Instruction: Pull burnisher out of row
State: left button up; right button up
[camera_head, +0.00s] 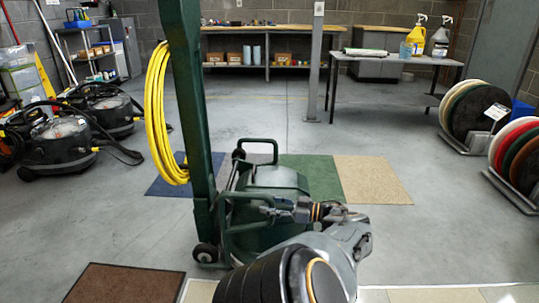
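The burnisher (270,185) is a dark green wheeled machine in the middle of the floor, with a tall green handle column (190,110) rising past the top of the picture. A coiled yellow cable (158,115) hangs on the left of the column. A green tube frame (240,222) runs around its side. My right arm reaches in from the bottom, and my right gripper (277,208) is at the near side of the burnisher, by the tube frame. Its fingers are small and partly merge with the frame, so their closure and grip cannot be told. My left gripper is out of view.
Black vacuum machines (62,135) stand at the left. Racks of round pads (478,112) stand at the right. Floor sample squares (372,180) lie behind the burnisher, and a brown mat (125,284) lies front left. Grey floor is open to the right (450,235) and left.

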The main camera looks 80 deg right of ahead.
jog(key=shift+r, duration=0.1)
jog(key=shift+s+r, duration=0.1)
jog(key=shift+r, duration=4.8)
